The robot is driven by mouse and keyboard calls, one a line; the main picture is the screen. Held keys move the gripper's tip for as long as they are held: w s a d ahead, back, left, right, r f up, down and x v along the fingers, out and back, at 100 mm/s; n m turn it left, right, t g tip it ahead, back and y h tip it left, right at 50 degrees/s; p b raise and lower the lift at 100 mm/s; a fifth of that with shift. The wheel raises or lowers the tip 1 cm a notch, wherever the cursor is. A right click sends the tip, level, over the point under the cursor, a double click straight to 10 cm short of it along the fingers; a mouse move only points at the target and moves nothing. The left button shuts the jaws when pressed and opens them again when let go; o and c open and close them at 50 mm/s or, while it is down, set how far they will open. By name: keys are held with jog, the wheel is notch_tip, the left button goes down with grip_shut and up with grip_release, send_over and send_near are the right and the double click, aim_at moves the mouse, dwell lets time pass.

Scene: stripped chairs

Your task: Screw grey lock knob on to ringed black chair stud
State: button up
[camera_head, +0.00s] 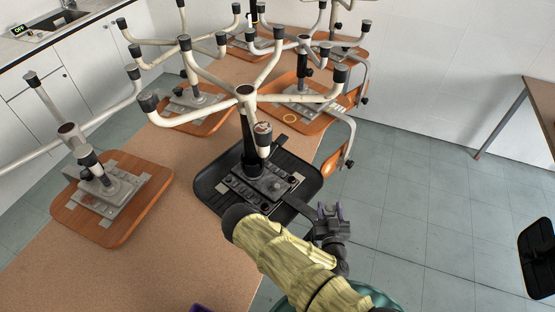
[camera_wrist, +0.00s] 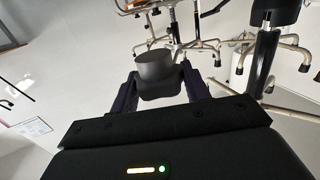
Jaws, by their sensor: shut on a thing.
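My gripper (camera_head: 330,212) is beside the near right edge of the black chair seat (camera_head: 212,183), over the floor side of the table. In the wrist view my gripper (camera_wrist: 160,88) is shut on the dark grey lock knob (camera_wrist: 155,66), which sits between the fingertips. The knob is too small to make out in the head view. The black chair lies upside down, with a grey mechanism plate (camera_head: 258,186) and several dark knobs or studs on its underside. I cannot tell which stud is ringed. The knob is apart from the chair.
Other upturned chairs with wooden seats (camera_head: 150,190) crowd the brown table (camera_head: 100,285). The pale legs of a star base (camera_head: 205,75) spread above the black seat. Open floor (camera_head: 425,210) lies to the right.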

jog(key=shift+w, duration=0.3)
jog(key=w+a+b, duration=0.1)
jog(key=w+a, duration=0.1)
jog(key=a, duration=0.1)
jog(key=w+a+y+b, duration=0.1)
jog(key=w+a+b, duration=0.1)
jog(key=w+a, duration=0.1)
jog(key=w+a+n+y+b, duration=0.1)
jog(key=w+a+b, duration=0.1)
jog(key=w+a, duration=0.1)
jog(key=shift+w+a+r, duration=0.1)
jog(key=shift+a+r, duration=0.1)
jog(key=shift+a, duration=0.4)
jog(key=w+a+r+n+y+b, duration=0.2)
jog(key=w+a+r, duration=0.2)
jog(key=a, duration=0.3)
jog(key=shift+w+a+g+y, duration=0.25)
jog(key=shift+a+g+y, duration=0.05)
jog(key=shift+y, duration=0.1)
jog(key=shift+s, duration=0.1)
